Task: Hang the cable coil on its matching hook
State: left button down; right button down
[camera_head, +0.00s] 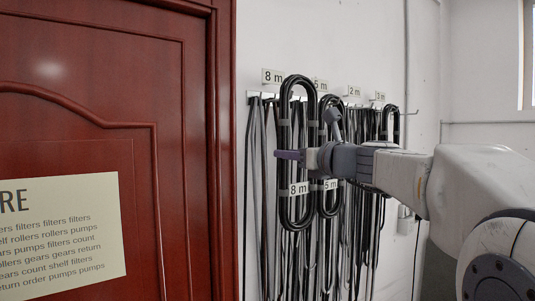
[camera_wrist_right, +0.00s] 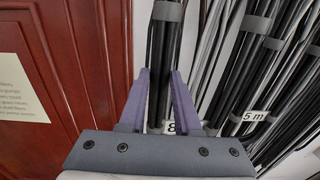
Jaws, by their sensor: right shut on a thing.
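A black cable coil with an "8 m" tag (camera_head: 284,125) hangs upright as a long loop in front of the hook rail, its top to the right of the "8 m" sign (camera_head: 272,76). My right gripper (camera_head: 288,155) is shut on this coil at about mid-height. In the right wrist view the coil (camera_wrist_right: 158,60) runs between my two purple fingers (camera_wrist_right: 160,85), and the tag is partly hidden below them. I cannot tell whether the coil's top rests on a hook. My left gripper is not in view.
A "5 m" tagged coil (camera_head: 335,205) hangs close at the right, partly behind my gripper. Signs "5 m" (camera_head: 320,86), "2 m" (camera_head: 354,91) and "3 m" (camera_head: 380,96) follow along the rail. Many loose cables hang behind. A red door (camera_head: 90,110) stands at the left.

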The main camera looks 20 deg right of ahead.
jog(key=shift+w+a+f+b, duration=0.25)
jog(key=shift+w+a+f, duration=0.1)
jog(key=shift+w, duration=0.45)
jog(key=shift+w+a+f+b, duration=0.2)
jog(key=shift+w+a+f, duration=0.15)
jog(key=shift+w, duration=0.5)
jog(key=shift+w+a+f+b, duration=0.25)
jog(key=shift+w+f, duration=0.1)
jog(key=shift+w, duration=0.45)
jog(key=shift+f, duration=0.15)
jog(key=c, duration=0.5)
grip_release()
jog(key=shift+f, duration=0.1)
